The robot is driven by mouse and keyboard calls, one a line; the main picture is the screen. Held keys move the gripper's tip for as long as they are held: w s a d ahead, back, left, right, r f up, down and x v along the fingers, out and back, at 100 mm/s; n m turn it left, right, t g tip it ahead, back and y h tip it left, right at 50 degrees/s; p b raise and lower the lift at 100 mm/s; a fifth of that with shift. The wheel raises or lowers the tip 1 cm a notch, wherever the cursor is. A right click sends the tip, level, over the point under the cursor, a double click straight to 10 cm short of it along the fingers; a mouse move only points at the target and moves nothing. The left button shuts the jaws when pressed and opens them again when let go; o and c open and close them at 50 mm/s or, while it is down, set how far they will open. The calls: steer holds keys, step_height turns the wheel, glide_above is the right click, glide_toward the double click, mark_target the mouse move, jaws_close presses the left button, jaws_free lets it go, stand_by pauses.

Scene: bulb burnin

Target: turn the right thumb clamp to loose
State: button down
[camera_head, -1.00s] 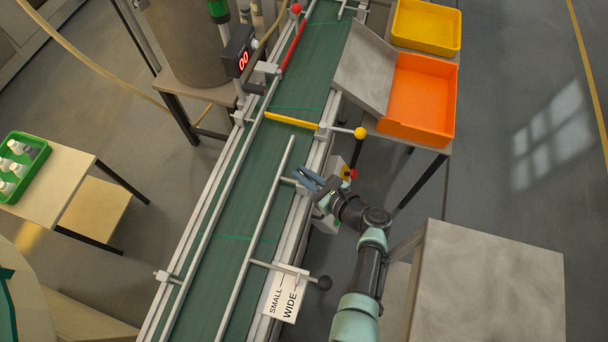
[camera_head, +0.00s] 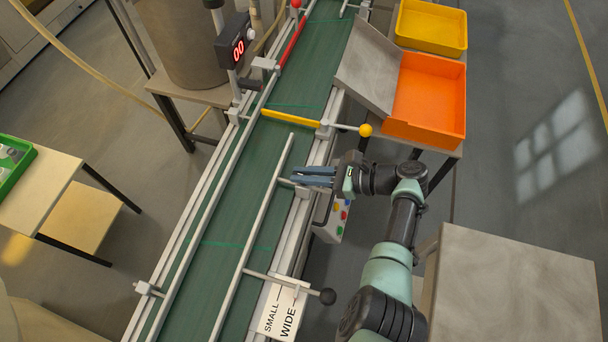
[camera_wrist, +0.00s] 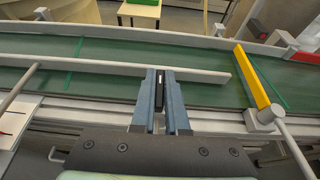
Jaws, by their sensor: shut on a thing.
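In the wrist view, the two blue fingers (camera_wrist: 160,100) point toward the rail and are closed on a small dark piece with a white mark, apparently the right thumb clamp (camera_wrist: 160,87). The fingers hide most of it, so I cannot tell whether it stands tight or loose. A rod with a black knob (camera_head: 327,296) crosses the SMALL/WIDE label (camera_head: 281,314) farther down the rail.
A yellow gate arm (camera_head: 291,118) with a yellow ball handle (camera_head: 365,130) lies just beyond my gripper. A button box (camera_head: 335,217) sits below the gripper. An orange bin (camera_head: 427,99) and a grey-topped table (camera_head: 510,285) stand to the right.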

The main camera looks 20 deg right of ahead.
steer(key=shift+s+f, duration=0.15)
steer(key=shift+f, duration=0.2)
steer(key=c, duration=1)
jaws_free()
steer(key=shift+o, duration=0.4)
steer(key=shift+r, duration=0.1)
steer(key=v, duration=1.3)
